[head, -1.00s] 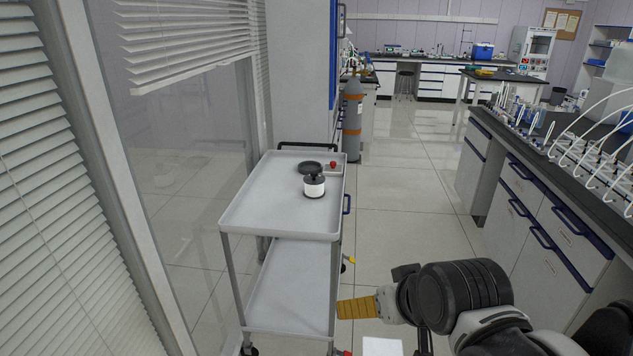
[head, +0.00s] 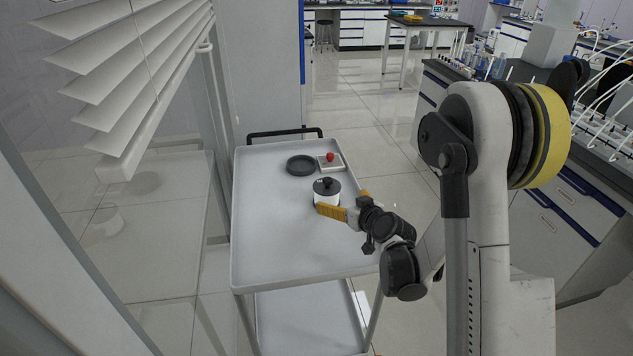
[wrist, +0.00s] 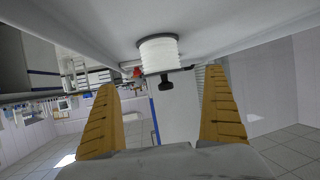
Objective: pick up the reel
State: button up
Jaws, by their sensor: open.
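The reel (head: 326,197), a short white cylinder with a black top and knob, stands upright on the grey trolley's top shelf (head: 285,240). In the wrist view the white ribbed reel (wrist: 158,54) appears upside down, with its black knob pointing down in the picture. My gripper (head: 346,204) has yellow-orange fingers and is open at the reel's near right side. In the wrist view my gripper (wrist: 162,82) has its fingers apart, with the reel centred beyond the gap between the tips. Contact cannot be told. One finger covers part of the reel's lower side in the head view.
A dark round dish (head: 301,165) lies behind the reel. A small white tray (head: 331,162) with a red object (head: 330,156) sits beside it. The trolley's black handle (head: 285,133) is at the back. Window blinds (head: 130,80) hang at left. The near shelf is clear.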

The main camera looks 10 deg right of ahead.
aim_at(327, 193)
jog(key=shift+w+f, duration=0.45)
jog(key=shift+w, duration=0.2)
jog(key=b+x, duration=0.2)
jog(key=x, duration=0.2)
jog(key=b+x, duration=0.2)
jog(key=x, duration=0.3)
jog(key=shift+w+a+f, duration=0.15)
jog(key=shift+w+a, duration=0.1)
jog(key=shift+a, duration=0.05)
jog(key=c, duration=1.4)
